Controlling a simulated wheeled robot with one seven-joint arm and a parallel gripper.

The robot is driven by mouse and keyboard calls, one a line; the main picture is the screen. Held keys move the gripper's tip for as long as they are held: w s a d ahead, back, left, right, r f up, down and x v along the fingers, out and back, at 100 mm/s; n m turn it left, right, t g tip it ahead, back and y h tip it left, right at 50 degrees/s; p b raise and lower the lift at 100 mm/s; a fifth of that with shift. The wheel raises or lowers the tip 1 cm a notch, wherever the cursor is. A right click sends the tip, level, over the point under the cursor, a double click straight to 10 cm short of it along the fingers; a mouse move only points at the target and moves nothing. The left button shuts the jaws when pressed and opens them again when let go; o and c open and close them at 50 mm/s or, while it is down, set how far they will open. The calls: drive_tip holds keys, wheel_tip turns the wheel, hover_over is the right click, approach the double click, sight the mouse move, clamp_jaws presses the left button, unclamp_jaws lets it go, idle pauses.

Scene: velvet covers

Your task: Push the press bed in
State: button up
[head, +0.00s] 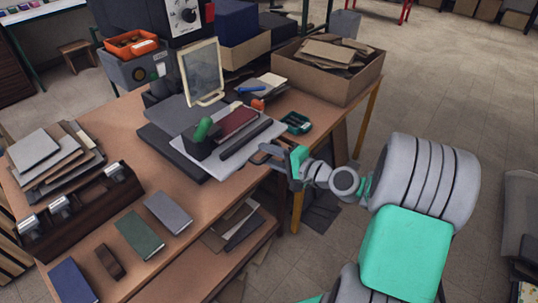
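The press bed (262,134) is a pale grey flat plate on the workbench, sticking out toward the front right from the darker press base (168,147). A dark red cover (237,122) and a dark bar (253,139) lie on it. A dark block with a green rounded handle (202,130) stands at its left part. A pale framed panel (202,72) stands upright behind. My gripper (264,155) is at the bed's front right edge, fingers pointing left toward it. I cannot tell whether it touches the bed, or whether its fingers are apart.
A cardboard box of boards (326,68) stands at the back right. A small teal tray (296,123) sits right of the bed. A dark wooden rack (82,213), grey boards (40,155) and several covers lie front left. The floor on the right is mostly open.

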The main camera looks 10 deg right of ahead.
clamp_jaws()
idle(1.4)
